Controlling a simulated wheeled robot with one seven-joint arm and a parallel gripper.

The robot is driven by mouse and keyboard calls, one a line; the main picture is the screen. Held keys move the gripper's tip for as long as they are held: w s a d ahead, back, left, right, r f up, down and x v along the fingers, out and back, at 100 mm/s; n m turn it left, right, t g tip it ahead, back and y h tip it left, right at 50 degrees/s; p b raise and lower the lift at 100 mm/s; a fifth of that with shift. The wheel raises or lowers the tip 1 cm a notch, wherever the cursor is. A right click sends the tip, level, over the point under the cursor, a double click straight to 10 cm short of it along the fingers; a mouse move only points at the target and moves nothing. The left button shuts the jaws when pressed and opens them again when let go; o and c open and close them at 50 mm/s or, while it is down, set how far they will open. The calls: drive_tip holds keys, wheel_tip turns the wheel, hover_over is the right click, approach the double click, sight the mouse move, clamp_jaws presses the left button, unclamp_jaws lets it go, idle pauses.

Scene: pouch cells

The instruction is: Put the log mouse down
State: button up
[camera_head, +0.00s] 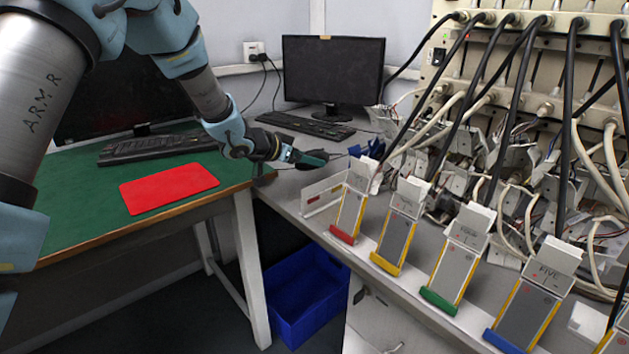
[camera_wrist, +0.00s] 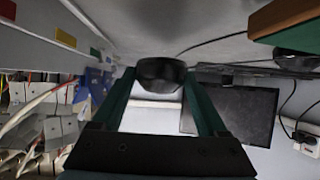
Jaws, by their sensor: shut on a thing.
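The dark mouse (camera_wrist: 160,72) sits between the fingertips of my gripper (camera_wrist: 160,82) in the wrist view, and the green fingers are shut on it. In the head view my gripper (camera_head: 312,158) reaches over the grey bench, in front of the monitor and keyboard. There the mouse is small and hard to tell from the dark fingers. The bench surface is close to the mouse; I cannot tell whether they touch.
Pouch cells in coloured holders (camera_head: 395,232) line the bench at right, below a cabled rack (camera_head: 540,100). A keyboard (camera_head: 305,125) and monitor (camera_head: 333,70) stand behind. A red mat (camera_head: 168,188) lies on the green table (camera_head: 80,215). A blue bin (camera_head: 305,300) stands below.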

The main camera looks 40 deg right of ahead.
sight(306, 184)
drive_tip(key=shift+f, duration=2.6)
drive_tip(key=shift+f, duration=0.2)
drive_tip(key=o, duration=1.3)
drive_tip(key=shift+r, duration=0.15)
drive_tip(key=shift+w+a+r, duration=0.1)
drive_tip(key=shift+a+r, duration=0.05)
drive_tip(key=shift+a, duration=0.05)
drive_tip(key=v, duration=1.1)
drive_tip(key=shift+a+r, duration=0.1)
drive_tip(key=shift+a, duration=0.2)
